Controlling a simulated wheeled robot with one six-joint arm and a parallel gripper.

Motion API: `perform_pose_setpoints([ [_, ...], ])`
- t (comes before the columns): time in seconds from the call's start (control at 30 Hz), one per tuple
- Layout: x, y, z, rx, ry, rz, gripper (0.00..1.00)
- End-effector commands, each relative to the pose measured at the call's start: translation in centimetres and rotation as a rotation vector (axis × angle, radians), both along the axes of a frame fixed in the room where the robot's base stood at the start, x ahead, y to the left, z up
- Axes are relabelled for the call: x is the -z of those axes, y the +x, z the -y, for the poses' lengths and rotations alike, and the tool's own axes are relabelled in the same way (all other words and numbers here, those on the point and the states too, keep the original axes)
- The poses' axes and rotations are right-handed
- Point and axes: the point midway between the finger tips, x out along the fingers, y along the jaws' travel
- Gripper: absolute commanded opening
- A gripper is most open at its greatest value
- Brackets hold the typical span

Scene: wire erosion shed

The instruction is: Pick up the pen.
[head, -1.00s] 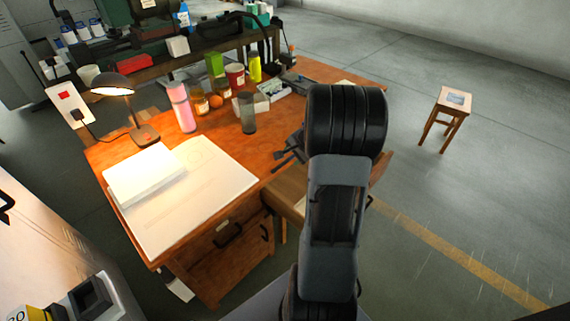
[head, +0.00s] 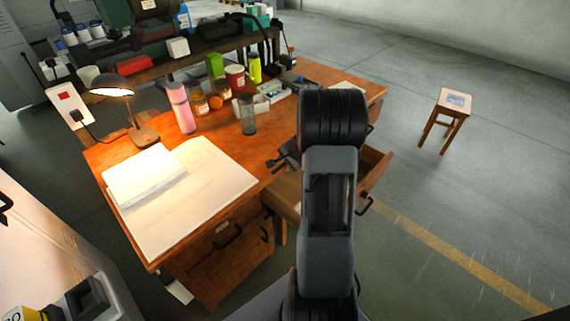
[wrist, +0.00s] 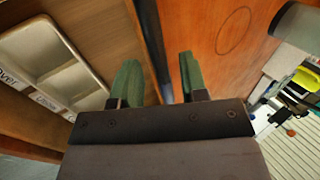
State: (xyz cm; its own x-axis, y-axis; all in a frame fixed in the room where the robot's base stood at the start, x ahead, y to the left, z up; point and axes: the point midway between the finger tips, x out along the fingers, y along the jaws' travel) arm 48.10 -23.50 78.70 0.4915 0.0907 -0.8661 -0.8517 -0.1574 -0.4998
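I cannot make out a pen in either view. My gripper (wrist: 158,80) is open, with its two green-padded fingers apart and nothing visible between them. In the wrist view it is above the desk's edge, with an open drawer holding a pale compartment tray (wrist: 50,50) on the left and the orange desk top (wrist: 225,65) on the right. The visible tray compartments look empty; labels on its rim are only partly readable. In the head view my arm hides most of the drawer, whose front (head: 376,172) shows to the right of it.
The desk bears a lit lamp (head: 143,134), a pink bottle (head: 181,108), a dark tumbler (head: 248,113), jars and a yellow-green bottle (head: 254,68). A stack of paper (head: 145,175) lies at the left. A stool (head: 445,118) stands on open floor at the right.

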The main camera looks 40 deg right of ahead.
Motion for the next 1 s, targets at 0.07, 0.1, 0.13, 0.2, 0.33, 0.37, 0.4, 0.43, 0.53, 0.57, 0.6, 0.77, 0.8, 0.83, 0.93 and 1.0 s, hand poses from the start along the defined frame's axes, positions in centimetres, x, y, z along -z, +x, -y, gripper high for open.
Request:
perform_pose_setpoints([
  [0.07, 0.0, 0.0, 0.0, 0.000, 0.000, 0.000, 0.32],
  [0.1, 0.0, 0.0, 0.0, 0.000, 0.000, 0.000, 0.28],
  [0.13, 0.0, 0.0, 0.0, 0.000, 0.000, 0.000, 0.26],
  [0.2, 0.0, 0.0, 0.0, 0.000, 0.000, 0.000, 0.19],
  [0.33, 0.0, 0.0, 0.0, 0.000, 0.000, 0.000, 0.06],
  [0.37, 0.0, 0.0, 0.0, 0.000, 0.000, 0.000, 0.04],
  [0.4, 0.0, 0.0, 0.0, 0.000, 0.000, 0.000, 0.00],
  [0.43, 0.0, 0.0, 0.0, 0.000, 0.000, 0.000, 0.00],
  [0.53, 0.0, 0.0, 0.0, 0.000, 0.000, 0.000, 0.00],
  [0.57, 0.0, 0.0, 0.0, 0.000, 0.000, 0.000, 0.00],
  [0.6, 0.0, 0.0, 0.0, 0.000, 0.000, 0.000, 0.00],
  [0.77, -0.2, 0.0, 0.0, 0.000, 0.000, 0.001, 0.00],
  [0.8, -0.4, 0.0, 0.0, 0.000, -0.001, 0.001, 0.00],
  [0.83, -0.6, 0.0, 0.0, 0.000, -0.001, 0.001, 0.00],
  [0.93, -1.5, 0.0, 0.0, 0.000, -0.002, 0.002, 0.00],
  [1.0, -2.4, 0.0, 0.0, -0.002, -0.002, 0.002, 0.00],
])
